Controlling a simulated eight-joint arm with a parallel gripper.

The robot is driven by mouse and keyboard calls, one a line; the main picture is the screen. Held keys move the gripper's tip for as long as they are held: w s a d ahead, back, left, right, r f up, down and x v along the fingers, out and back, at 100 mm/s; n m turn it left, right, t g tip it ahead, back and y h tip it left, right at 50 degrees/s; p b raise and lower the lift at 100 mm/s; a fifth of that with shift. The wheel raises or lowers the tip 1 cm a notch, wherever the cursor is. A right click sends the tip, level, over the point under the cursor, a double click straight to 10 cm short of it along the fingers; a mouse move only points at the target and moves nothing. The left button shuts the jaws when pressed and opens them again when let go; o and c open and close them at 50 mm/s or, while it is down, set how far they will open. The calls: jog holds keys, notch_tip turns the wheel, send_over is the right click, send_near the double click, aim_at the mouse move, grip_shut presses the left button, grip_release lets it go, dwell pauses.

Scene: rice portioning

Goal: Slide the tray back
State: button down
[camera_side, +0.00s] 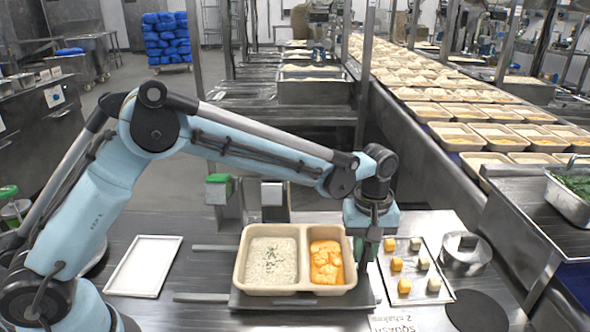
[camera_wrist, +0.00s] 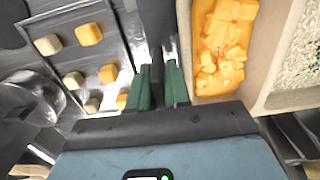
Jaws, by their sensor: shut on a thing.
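A beige two-compartment tray (camera_side: 245,278) sits on a grey metal plate (camera_side: 290,301) in the side view. Its left compartment holds white rice (camera_side: 270,262) with green herbs, and its right one holds orange squash cubes (camera_side: 326,262). My gripper (camera_side: 366,268) points down close beside the tray's right end. In the wrist view my gripper's green fingers (camera_wrist: 162,85) are close together around a narrow grey part (camera_wrist: 155,35), next to the tray's wall (camera_wrist: 262,80). The fingers appear beside the rim. The lower end of the grip is hidden.
A sheet with orange and pale cubes (camera_side: 412,270) lies right of my gripper, near a metal container (camera_side: 465,255) and a black disc (camera_side: 476,311). A white-rimmed flat tray (camera_side: 145,266) lies left. Green-topped equipment (camera_side: 218,190) stands behind. A conveyor of filled trays (camera_side: 465,138) runs beyond.

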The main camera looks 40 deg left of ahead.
aim_at(306, 252)
jog(key=s+a, duration=0.8)
jog(key=shift+s+a, duration=0.1)
jog(key=c, duration=1.4)
grip_release()
jog(key=shift+c, duration=0.2)
notch_tip(306, 252, up, 12)
jog(key=shift+r, duration=0.1)
jog(key=s+a+f+m+t, duration=0.2)
jog(key=s+a+m+t, duration=0.5)
jog(key=s+a+m, duration=0.1)
jog(key=shift+s+m, duration=0.5)
jog(key=shift+s, duration=0.4)
